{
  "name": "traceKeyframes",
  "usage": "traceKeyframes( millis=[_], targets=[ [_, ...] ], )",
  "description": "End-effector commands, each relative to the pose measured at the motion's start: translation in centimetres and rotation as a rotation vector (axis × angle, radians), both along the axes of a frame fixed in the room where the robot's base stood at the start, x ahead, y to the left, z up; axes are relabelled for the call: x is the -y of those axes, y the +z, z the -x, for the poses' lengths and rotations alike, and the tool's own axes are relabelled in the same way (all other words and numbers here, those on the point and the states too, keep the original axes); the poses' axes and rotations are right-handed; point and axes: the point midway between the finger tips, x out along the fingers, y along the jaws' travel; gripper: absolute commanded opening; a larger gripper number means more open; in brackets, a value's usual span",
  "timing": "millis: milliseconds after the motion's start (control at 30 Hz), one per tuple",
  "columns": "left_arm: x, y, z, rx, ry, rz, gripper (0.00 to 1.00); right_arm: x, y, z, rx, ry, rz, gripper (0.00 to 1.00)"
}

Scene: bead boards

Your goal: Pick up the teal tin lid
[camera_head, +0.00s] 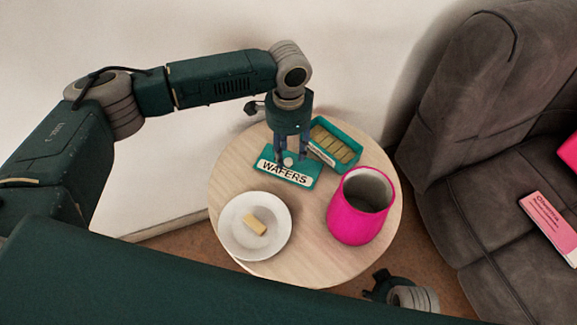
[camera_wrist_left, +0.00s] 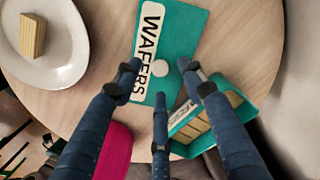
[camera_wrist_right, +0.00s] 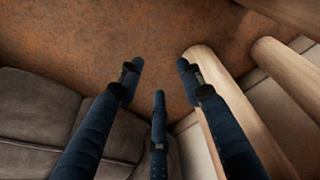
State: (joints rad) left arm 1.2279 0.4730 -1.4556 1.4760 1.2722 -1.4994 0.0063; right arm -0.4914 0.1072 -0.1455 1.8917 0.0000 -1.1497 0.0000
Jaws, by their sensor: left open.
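The teal tin lid (camera_head: 300,177) lies flat on the round table, with a white WAFERS label and a pale round knob. It also shows in the left wrist view (camera_wrist_left: 187,40), where the knob sits near its middle. My left gripper (camera_head: 290,160) points down over the lid. Its fingers are open around the area of the knob, and I cannot tell whether they touch the lid. In the left wrist view the fingers (camera_wrist_left: 162,85) are spread and hold nothing. My right gripper (camera_wrist_right: 158,80) is open and empty over the brown floor, away from the lid.
The open teal tin (camera_head: 337,147) with wafers stands just behind the lid. A pink pot (camera_head: 352,222) stands to the right. A white plate (camera_head: 236,237) with one wafer (camera_head: 254,224) is at front left. A grey sofa (camera_head: 458,140) stands right of the table (camera_head: 224,181).

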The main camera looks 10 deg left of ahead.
Motion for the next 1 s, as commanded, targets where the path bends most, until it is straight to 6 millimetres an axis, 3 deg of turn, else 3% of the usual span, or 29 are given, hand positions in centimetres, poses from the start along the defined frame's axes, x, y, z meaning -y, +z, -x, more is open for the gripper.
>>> traceKeyframes(
  millis=[200, 467, 667, 1000],
  targets=[
    [0.0, -2.7, 0.1, 0.000, 0.001, 0.000, 0.41, 0.0, 2.2, -0.4, 0.013, -0.002, -0.001, 0.37],
    [0.0, -2.8, 0.0, 0.001, 0.000, 0.000, 0.41, 0.0, 2.5, -0.4, 0.012, -0.002, -0.001, 0.37],
    [0.0, -2.7, 0.0, 0.001, 0.000, 0.000, 0.01, 0.0, 2.5, -0.4, 0.012, -0.002, -0.001, 0.37],
    [0.0, -2.6, 0.0, 0.001, 0.001, 0.000, 0.00, 0.0, 2.5, -0.4, 0.013, -0.002, -0.001, 0.37]
  ],
)
